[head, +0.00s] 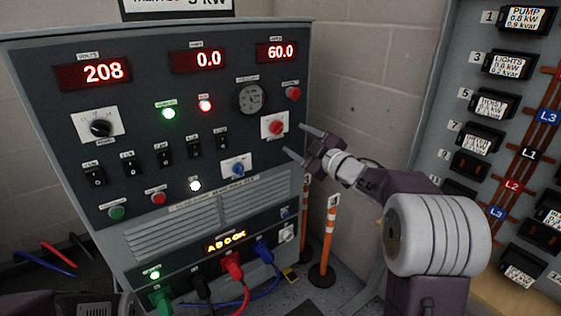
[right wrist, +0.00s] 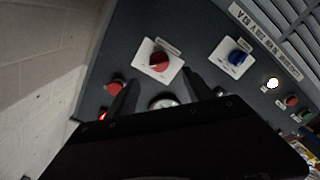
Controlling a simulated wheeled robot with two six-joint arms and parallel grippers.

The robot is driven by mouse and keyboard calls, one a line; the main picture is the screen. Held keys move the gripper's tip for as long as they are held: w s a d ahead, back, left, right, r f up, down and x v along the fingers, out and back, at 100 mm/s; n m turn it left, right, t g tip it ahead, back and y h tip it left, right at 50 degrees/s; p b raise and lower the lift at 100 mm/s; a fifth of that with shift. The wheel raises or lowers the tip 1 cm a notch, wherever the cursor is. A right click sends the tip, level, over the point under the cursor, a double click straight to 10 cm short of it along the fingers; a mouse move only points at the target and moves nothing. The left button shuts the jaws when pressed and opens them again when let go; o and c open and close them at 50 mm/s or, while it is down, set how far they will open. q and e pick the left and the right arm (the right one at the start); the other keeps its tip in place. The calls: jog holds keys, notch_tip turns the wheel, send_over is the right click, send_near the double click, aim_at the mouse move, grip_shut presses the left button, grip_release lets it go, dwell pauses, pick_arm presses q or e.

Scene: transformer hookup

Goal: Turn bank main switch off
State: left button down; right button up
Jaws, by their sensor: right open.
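A red rotary knob (head: 276,127) on a white square plate sits at the right side of the grey control panel (head: 225,50); its label is too small to read. A blue rotary knob (head: 237,169) on a similar plate is below and left of it. My right gripper (head: 296,141) is open and empty, just right of the red knob, its fingers pointing at the panel. In the right wrist view the red knob (right wrist: 159,62) lies just beyond and between the open fingertips (right wrist: 160,84), apparently untouched. The blue knob (right wrist: 238,58) is right of them.
A red button (head: 293,93) and a round gauge (head: 250,98) are above the red knob. Displays read 208, 0.0 and 60.0. Coloured cables (head: 235,270) plug in at the bottom. Orange posts (head: 328,235) and a breaker board (head: 500,130) stand at right.

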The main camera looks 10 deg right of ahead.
aim_at(281, 130)
jog(key=x, duration=0.9)
jog(key=shift+d+f+b, duration=0.15)
jog(key=shift+b, duration=0.25)
grip_shut()
